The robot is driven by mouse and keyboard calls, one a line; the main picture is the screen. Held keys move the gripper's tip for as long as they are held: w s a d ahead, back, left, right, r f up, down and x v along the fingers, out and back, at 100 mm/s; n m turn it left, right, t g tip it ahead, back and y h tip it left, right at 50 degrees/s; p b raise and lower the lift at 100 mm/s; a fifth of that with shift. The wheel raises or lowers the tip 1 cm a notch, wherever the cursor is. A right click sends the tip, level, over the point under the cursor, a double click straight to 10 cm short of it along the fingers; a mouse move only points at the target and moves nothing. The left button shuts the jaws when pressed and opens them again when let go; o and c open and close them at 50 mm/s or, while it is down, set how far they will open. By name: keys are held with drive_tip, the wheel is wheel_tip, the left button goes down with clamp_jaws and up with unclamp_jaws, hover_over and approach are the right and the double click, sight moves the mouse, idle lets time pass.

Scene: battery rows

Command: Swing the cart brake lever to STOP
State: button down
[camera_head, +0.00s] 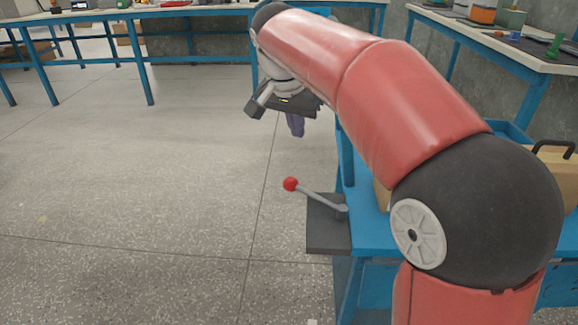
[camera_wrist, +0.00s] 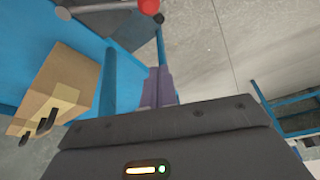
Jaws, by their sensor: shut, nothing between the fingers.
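The brake lever (camera_head: 318,199) is a grey rod with a red ball knob (camera_head: 290,184). It pivots on a dark plate (camera_head: 325,238) at the left edge of the blue cart (camera_head: 368,229), and its knob points left. In the wrist view the red knob (camera_wrist: 149,6) shows at the top edge, beside the dark plate (camera_wrist: 112,22). My gripper (camera_head: 297,132) has purple fingers, shut and empty, pointing down. It appears above the knob in the head view, apart from it. The fingers (camera_wrist: 160,74) also show in the wrist view. No STOP marking is readable.
A cardboard box (camera_wrist: 60,85) with dark handles sits on the cart, partly hidden by my arm in the head view. A blue-legged workbench (camera_head: 170,12) runs along the back, another bench (camera_head: 490,38) stands at the right. The floor left of the lever is clear.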

sight(311, 194)
drive_tip(key=b+x, duration=0.2)
drive_tip(key=x, duration=0.8)
drive_tip(key=shift+s+a+f, duration=0.1)
drive_tip(key=shift+s+a, duration=0.15)
drive_tip(key=shift+s, duration=0.35)
drive_tip(key=shift+s+a+f, duration=0.15)
drive_tip(key=shift+s+a, duration=0.15)
drive_tip(key=shift+s, duration=0.3)
drive_tip(key=shift+s+a+f, duration=0.1)
drive_tip(key=shift+s+a, duration=0.15)
drive_tip(key=shift+s, duration=0.35)
drive_tip(key=shift+s+a, duration=0.1)
